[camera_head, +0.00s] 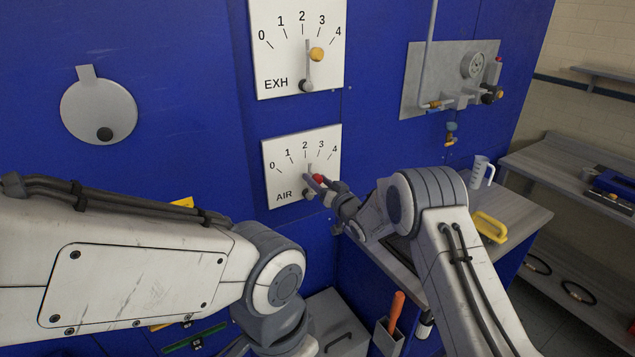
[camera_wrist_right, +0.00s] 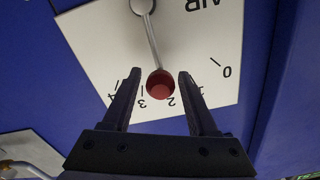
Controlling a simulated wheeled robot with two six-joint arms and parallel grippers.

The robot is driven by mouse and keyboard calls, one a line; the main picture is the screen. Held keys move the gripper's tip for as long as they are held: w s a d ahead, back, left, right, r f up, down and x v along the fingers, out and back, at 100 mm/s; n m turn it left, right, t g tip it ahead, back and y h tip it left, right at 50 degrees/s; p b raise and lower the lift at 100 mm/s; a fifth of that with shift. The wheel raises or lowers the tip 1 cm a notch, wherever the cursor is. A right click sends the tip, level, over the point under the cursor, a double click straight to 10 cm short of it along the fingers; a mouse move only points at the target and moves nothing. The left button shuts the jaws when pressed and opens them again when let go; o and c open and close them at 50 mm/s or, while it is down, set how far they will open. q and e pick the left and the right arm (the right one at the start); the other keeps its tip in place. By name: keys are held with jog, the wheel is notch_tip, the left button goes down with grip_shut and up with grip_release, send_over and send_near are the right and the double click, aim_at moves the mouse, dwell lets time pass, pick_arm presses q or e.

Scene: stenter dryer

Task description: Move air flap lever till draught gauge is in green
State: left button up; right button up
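The AIR dial plate (camera_head: 280,160) is white with marks 0 to 4. Its lever has a red knob (camera_head: 319,179). In the right wrist view the metal lever (camera_wrist_right: 152,40) runs to the red knob (camera_wrist_right: 160,84), which lies between marks 2 and 3. My right gripper (camera_wrist_right: 157,85) is open, with one finger on each side of the knob and a visible gap at both. It also shows at the AIR plate in the head view (camera_head: 318,184). A round gauge (camera_head: 473,65) sits on a grey panel; its needle and any green zone are too small to read. My left gripper is out of view.
The EXH plate (camera_head: 270,60) above has a lever with a yellow knob (camera_head: 317,54). A side bench (camera_head: 520,215) at the right holds a clear jug (camera_head: 480,172) and a yellow object (camera_head: 490,227). An orange-handled tool (camera_head: 396,308) stands in a holder below.

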dwell(0.3)
jog(key=b+v, duration=0.3)
jog(key=v, duration=0.7)
jog(key=shift+s+d+b, duration=0.2)
jog(key=shift+b, duration=0.15)
